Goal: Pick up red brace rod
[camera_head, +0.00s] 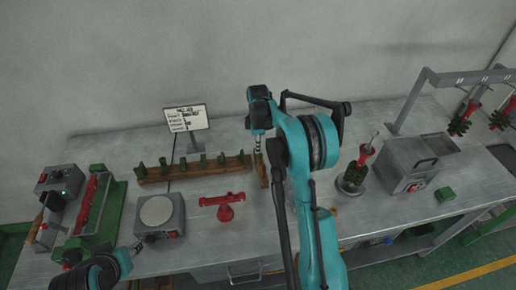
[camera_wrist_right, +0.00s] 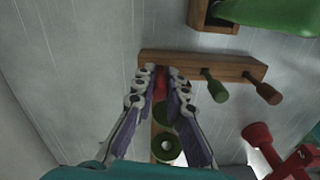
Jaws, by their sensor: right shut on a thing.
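My right gripper (camera_wrist_right: 161,76) points down at the right end of a wooden rack (camera_wrist_right: 232,66). In the wrist view its two fingers are closed around a small red piece (camera_wrist_right: 160,86), probably the red brace rod, mostly hidden between them. Just below, a green round piece (camera_wrist_right: 166,147) shows between the fingers. In the head view the right gripper (camera_head: 258,146) is small and the held piece cannot be made out. My left gripper (camera_head: 137,248) is at the lower left, in front of the round-plate device; its jaws are too small to tell.
The rack (camera_head: 195,171) carries several green pegs. A red T-shaped piece (camera_head: 222,200) stands on the table in front of it. A round-plate device (camera_head: 156,213) and a green-framed press (camera_head: 95,208) are left.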

